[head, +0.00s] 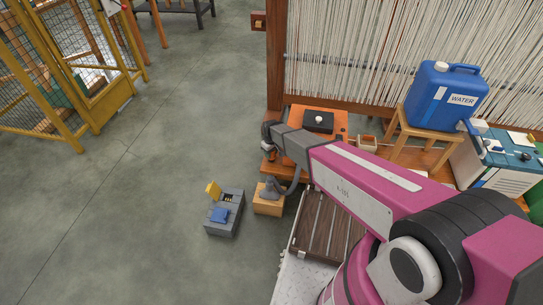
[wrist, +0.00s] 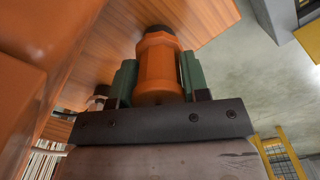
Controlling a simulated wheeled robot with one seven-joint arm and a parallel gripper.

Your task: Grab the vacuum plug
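An orange ribbed cylinder with a dark end, which I take to be the vacuum plug (wrist: 158,66), stands between the two green finger pads of my gripper (wrist: 158,80) in the wrist view. The pads lie against both its sides, with no gap visible. In the head view my gripper (head: 267,140) is at the left side of an orange box with a black top (head: 320,122). The plug is mostly hidden there behind the gripper and wrist. Whether it still touches the wood behind it, I cannot tell.
An orange surface (wrist: 25,60) is close on the left in the wrist view. A blue water can (head: 440,95) sits on a stool at right. Floor at left is clear.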

